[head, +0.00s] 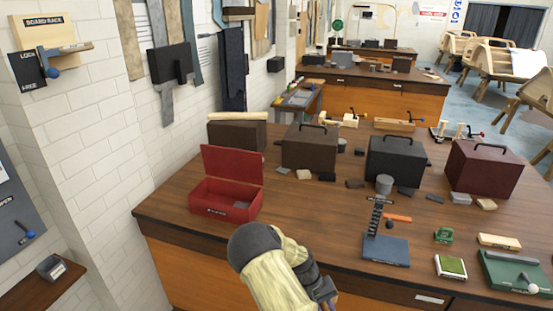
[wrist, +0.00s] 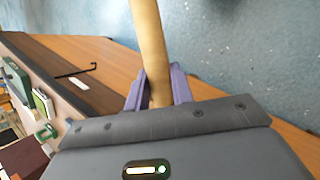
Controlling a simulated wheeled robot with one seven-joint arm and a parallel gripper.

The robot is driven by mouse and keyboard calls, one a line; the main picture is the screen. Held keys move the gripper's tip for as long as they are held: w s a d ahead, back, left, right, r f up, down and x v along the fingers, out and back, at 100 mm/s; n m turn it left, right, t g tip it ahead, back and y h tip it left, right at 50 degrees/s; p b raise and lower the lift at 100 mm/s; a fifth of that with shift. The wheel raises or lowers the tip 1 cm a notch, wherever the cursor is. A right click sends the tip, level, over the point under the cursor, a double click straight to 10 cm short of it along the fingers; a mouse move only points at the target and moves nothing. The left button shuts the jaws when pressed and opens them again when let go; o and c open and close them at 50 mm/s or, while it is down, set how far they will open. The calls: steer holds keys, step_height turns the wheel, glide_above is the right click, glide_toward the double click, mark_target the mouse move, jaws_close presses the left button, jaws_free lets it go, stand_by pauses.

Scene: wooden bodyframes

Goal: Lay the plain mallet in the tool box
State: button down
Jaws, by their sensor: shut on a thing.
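The tool box (head: 226,200) is red, with its lid up, on the near left corner of the wooden bench. A small grey piece lies inside it. In the wrist view my gripper (wrist: 160,92) is shut on a tan wooden handle, taken as the plain mallet's (wrist: 147,40). The handle runs up out of the frame, so no mallet head shows. Blue floor and the bench side lie behind it. In the head view my arm reaches over the near bench edge, right of and nearer than the tool box. The mallet does not show there.
Dark lidded boxes (head: 309,146) stand along the back of the bench (head: 300,222). A blue-grey stand (head: 386,250) with an upright and an orange piece is right of my arm. A green-topped block (head: 451,267) and a green board (head: 516,272) lie farther right. A white brick wall borders the left.

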steer(key=shift+s+f+m+g, duration=0.3)
steer(key=shift+s+f+m, duration=0.1)
steer(key=shift+f+m, duration=0.25)
steer(key=shift+r+p, duration=2)
steer(key=shift+r, duration=1.05)
steer(key=shift+f, duration=0.1)
step_height(320, 180, down, 6)
steer(key=b, duration=0.4)
steer(key=shift+w, duration=0.1)
